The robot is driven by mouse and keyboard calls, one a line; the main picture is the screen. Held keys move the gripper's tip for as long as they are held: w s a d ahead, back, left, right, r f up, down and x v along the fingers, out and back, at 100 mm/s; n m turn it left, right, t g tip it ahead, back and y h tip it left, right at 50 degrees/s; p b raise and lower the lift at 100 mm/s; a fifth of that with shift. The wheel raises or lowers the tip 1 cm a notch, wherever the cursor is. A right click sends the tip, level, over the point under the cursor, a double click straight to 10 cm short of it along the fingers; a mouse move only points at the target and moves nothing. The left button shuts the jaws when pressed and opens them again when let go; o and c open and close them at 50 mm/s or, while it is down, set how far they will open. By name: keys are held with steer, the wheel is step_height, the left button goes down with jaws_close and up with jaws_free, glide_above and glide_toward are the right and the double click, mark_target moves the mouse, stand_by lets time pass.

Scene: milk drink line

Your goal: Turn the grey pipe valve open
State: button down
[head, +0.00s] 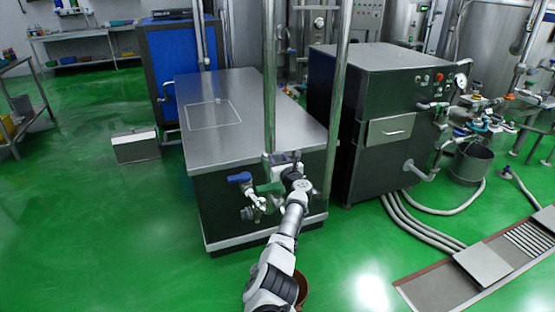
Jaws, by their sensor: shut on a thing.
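My arm reaches up from the bottom of the head view to the pipe fittings on the front of the steel-topped cabinet (235,105). My gripper (287,163) is at the fittings, shut on what seems to be the grey pipe valve. The wrist and gripper cover most of that valve, so its handle angle cannot be told. Left of the gripper is a blue-handled valve (239,178) and a green fitting (268,188). A grey metal pipe fitting (250,213) sits below them.
A dark control cabinet (385,130) stands to the right, with hoses (425,228) on the floor. A brown bucket (301,287) is partly behind my arm.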

steer(key=c, duration=1)
jaws_free()
steer(key=shift+o, duration=0.2)
steer(key=shift+p+v, duration=0.45)
steer(key=shift+v, duration=0.35)
steer(key=v, duration=1.2)
steer(key=shift+s+d, duration=0.1)
